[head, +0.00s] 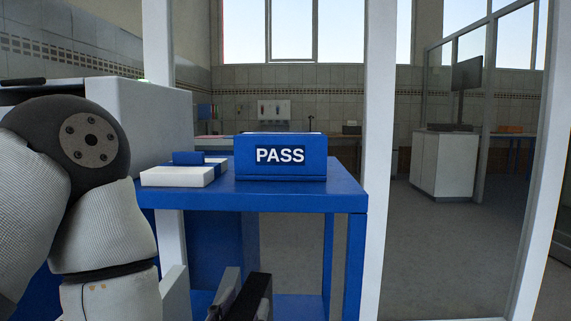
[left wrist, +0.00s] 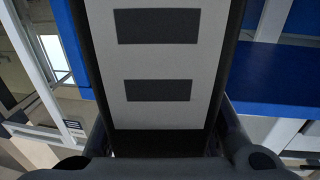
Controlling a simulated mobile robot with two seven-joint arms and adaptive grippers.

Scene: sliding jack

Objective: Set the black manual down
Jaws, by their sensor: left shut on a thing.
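The black manual (left wrist: 221,20) fills the middle of the left wrist view. A pale panel with two dark rectangles covers most of the face I see. My left gripper (left wrist: 165,135) is shut on it, with a finger at each side. In the head view, the manual (head: 254,298) shows only in part at the bottom edge, upright, in front of the blue table and below its top. Its lower part is cut off by the frame. My right gripper is in neither view.
The blue table (head: 300,199) carries a blue bin marked PASS (head: 282,160), a flat white box (head: 178,177) and a small blue block (head: 188,158). The front right of its top is bare. White posts (head: 378,130) stand beside and behind it. A lower blue shelf (head: 298,306) shows underneath.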

